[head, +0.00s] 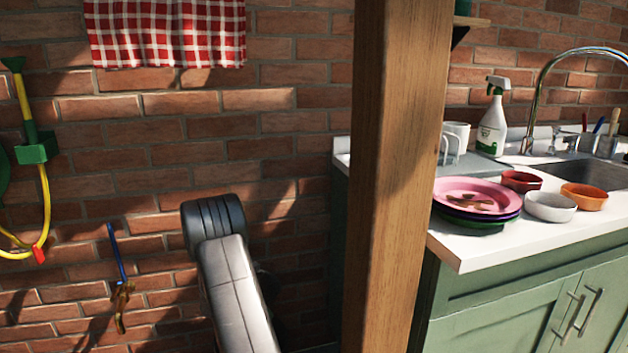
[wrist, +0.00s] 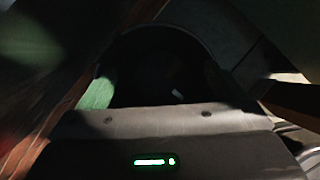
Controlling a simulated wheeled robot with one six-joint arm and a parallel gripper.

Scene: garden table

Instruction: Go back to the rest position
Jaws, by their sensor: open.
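My gripper (wrist: 162,76) shows only dimly in the wrist view, as dark, partly blurred shapes at the left and right sides, spread apart. I see nothing held between them. Behind them is a grey panel of my own body with a small green light. In the head view my grey arm link rises at the bottom centre in front of the brick wall, and the gripper itself is not visible there.
A thick wooden post (head: 398,170) stands right of my arm. Beyond it, a green cabinet with a white counter (head: 465,251) bears pink plates (head: 468,190), bowls and a spray bottle (head: 493,125). A yellow hose (head: 43,200) and a blue-handled tool (head: 118,262) hang left.

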